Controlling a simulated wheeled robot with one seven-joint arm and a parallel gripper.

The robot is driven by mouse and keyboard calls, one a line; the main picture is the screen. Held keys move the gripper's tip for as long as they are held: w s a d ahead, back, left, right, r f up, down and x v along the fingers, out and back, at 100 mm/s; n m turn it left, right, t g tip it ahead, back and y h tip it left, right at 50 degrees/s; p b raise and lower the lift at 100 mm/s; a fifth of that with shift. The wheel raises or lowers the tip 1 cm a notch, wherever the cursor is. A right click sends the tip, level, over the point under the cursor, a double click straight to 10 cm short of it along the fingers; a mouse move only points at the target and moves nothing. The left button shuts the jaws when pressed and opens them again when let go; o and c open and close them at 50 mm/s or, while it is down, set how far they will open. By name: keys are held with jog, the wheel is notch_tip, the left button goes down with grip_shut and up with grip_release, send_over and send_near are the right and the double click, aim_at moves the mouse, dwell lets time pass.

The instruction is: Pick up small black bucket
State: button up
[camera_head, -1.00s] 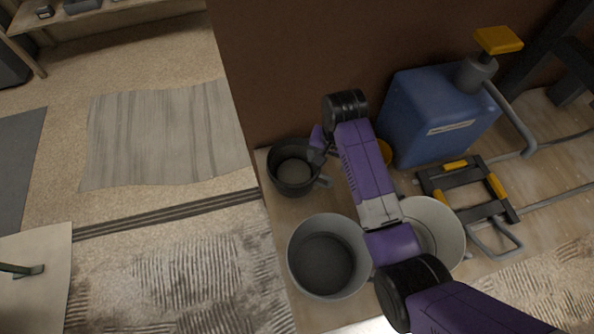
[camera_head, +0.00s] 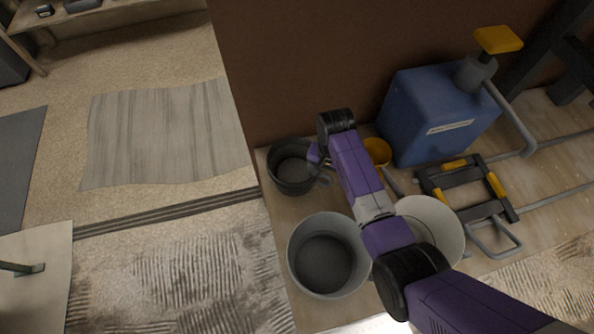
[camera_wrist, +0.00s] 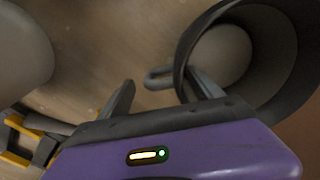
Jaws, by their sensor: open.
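The small black bucket (camera_head: 291,169) stands upright at the back left of the wooden surface, with its handle on its right side. It also shows large at the upper right of the wrist view (camera_wrist: 275,55). My gripper (camera_wrist: 160,90) is open, and its fingers point toward the bucket's handle (camera_wrist: 158,77). The handle loop lies between the fingertips in the picture, with the right finger close to the bucket's wall. I cannot tell whether it touches. In the head view my wrist partly hides the bucket's right side and the gripper.
A grey bucket (camera_head: 325,270) stands in front, with a white bucket (camera_head: 452,232) partly behind my arm. An orange cup-like thing (camera_head: 378,150), a blue canister (camera_head: 430,115) and a black-yellow frame (camera_head: 435,192) are to the right. A brown panel (camera_head: 300,60) rises behind.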

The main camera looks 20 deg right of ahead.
grip_shut()
jog(key=shift+r, duration=0.1)
jog(key=shift+w+r, duration=0.15)
jog(key=shift+r, duration=0.4)
notch_tip(320, 180, up, 19)
jog(key=p, duration=0.4)
